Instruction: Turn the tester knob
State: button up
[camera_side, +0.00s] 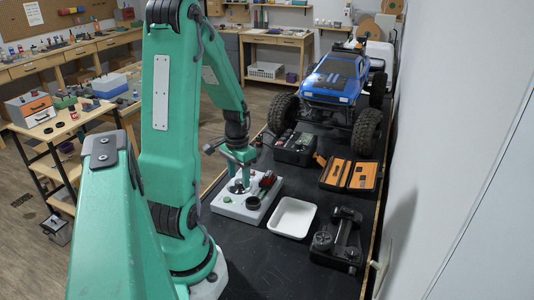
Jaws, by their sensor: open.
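The tester (243,211) is a pale grey box on the black bench top, just right of my arm's base. It carries dark round parts, a green button and a red part (268,180) on its upper face. My gripper (240,180) points down over the tester's back half, close to its top. The gripper is open. The gripper and its fingers cover part of the tester's face, and I cannot tell which of the dark round parts is the knob or whether the fingers touch it.
A white tray (293,228) lies right of the tester. Nearby are a black transmitter-like device (337,240), an open orange-lined case (350,174) and a dark box (295,150). A blue crawler (333,80) stands behind. A white wall bounds the right side.

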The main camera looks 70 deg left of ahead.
jog(key=shift+f, duration=0.7)
jog(key=c, duration=1)
jog(key=shift+n, duration=0.8)
jog(key=o, duration=1)
